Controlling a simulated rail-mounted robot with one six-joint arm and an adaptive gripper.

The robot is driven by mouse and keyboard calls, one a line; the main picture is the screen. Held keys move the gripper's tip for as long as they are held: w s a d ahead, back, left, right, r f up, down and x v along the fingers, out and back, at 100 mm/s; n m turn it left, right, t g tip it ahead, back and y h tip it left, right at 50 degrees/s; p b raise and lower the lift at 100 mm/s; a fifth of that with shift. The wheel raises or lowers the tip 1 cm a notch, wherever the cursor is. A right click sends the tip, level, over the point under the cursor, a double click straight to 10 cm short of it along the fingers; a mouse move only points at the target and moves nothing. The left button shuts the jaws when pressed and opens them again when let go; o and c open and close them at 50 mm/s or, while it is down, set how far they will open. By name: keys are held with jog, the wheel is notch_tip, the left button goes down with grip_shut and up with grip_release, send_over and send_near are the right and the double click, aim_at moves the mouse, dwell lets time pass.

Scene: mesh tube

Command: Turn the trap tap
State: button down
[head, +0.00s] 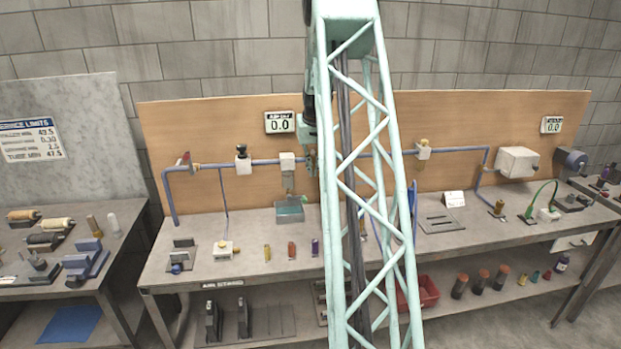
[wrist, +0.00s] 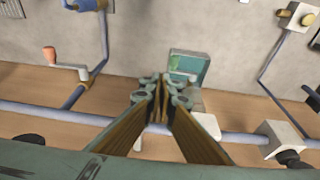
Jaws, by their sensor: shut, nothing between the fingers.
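My gripper (wrist: 160,84) is shut and empty, its fingertips together. In the head view it (head: 312,160) hangs in front of the pipe, partly behind my lattice arm. A white block with a small grey body below, apparently the trap (head: 288,172), sits on the blue-grey pipe just left of the gripper. A teal tray (head: 289,212) stands on the bench below it. In the wrist view the tray (wrist: 190,66) lies beyond the fingertips and the white block (wrist: 208,125) beside the right finger. The fingers cover part of the trap there; I cannot make out its tap or any contact.
An orange-handled lever (wrist: 62,62) is on a pipe branch at the wrist view's left. A white fitting with a black knob (head: 243,160) sits on the pipe left of the trap. Small coloured cylinders (head: 291,250) stand along the bench front. The bench between is mostly clear.

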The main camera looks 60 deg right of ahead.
jog(key=shift+s+d+v, duration=0.1)
jog(key=shift+s+v, duration=0.05)
jog(key=shift+v, duration=0.7)
jog(key=shift+s+d+v, duration=0.1)
jog(key=shift+d+v, duration=0.05)
jog(key=shift+v, duration=0.7)
